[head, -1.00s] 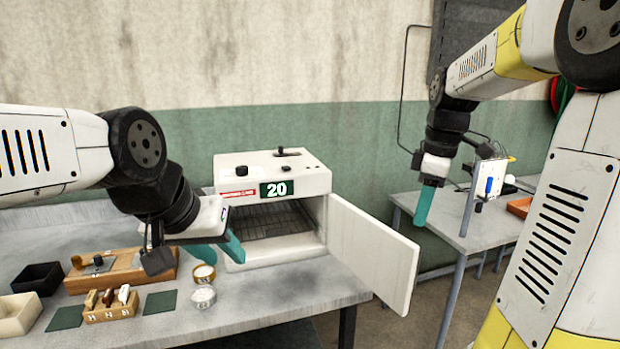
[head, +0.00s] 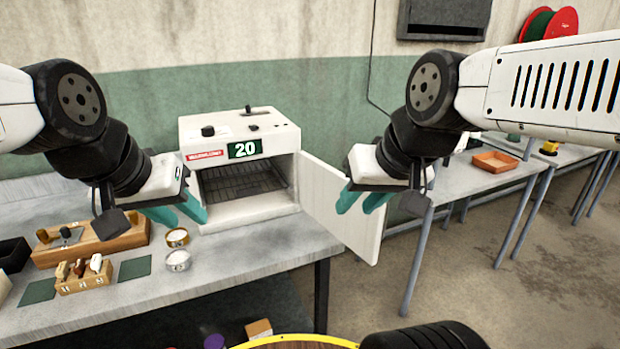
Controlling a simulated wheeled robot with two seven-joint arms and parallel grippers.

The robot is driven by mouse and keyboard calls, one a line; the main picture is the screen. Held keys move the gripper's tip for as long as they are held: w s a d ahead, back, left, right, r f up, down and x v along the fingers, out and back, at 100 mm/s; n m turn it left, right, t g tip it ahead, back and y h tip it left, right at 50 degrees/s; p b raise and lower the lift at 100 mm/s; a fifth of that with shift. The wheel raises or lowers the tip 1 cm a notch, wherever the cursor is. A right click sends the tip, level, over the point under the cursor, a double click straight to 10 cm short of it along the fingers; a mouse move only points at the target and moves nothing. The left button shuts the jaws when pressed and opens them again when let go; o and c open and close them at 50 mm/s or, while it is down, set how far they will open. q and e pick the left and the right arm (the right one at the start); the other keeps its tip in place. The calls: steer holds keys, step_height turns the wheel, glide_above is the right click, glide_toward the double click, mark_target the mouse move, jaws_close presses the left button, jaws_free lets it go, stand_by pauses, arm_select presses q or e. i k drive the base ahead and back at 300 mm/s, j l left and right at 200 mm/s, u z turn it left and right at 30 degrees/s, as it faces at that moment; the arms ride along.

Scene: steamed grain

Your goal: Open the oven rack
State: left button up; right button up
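The white oven (head: 245,214) stands on the grey workbench, with a green "20" display on its upper front. Its door (head: 345,222) hangs wide open to the right. The dark wire rack (head: 238,181) lies inside the oven chamber, and its left part is partly hidden. My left gripper (head: 186,214) has teal fingers and is open and empty, just left of the oven opening. My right gripper (head: 362,203) is open and empty, in front of the open door in this view. Whether it touches the door I cannot tell.
Two small round containers, one gold-rimmed (head: 177,237) and one white (head: 178,261), stand on the bench before the oven. A wooden block (head: 90,243) and a small wooden holder (head: 84,278) lie to the left. A second table (head: 455,180) stands behind at right.

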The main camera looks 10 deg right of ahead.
mark_target(242, 192)
steer(key=l+u, duration=0.2)
steer(key=u, duration=0.25)
steer(key=l+u, duration=0.2)
steer(key=u, duration=0.25)
steer(key=l+u, duration=0.15)
steer(key=l, duration=0.3)
steer(key=k+l+u, duration=0.15)
steer(key=l, duration=0.3)
steer(key=l+u, duration=0.15)
steer(key=l, duration=0.3)
steer(key=k+l+u, duration=0.2)
steer(key=l, duration=0.25)
steer(key=k+l, duration=0.1)
steer(key=l, duration=0.6)
steer(key=k+j+u, duration=0.35)
steer(key=u, duration=0.15)
steer(key=k+j+u, duration=0.25)
steer(key=j+u, duration=0.2)
steer(key=l+u, duration=0.15)
steer(key=u, duration=0.15)
steer(key=i+l, duration=0.1)
steer(key=l, duration=0.2)
steer(key=i+l, duration=0.1)
steer(key=l, duration=0.25)
steer(key=i+l, duration=0.1)
steer(key=l, duration=0.2)
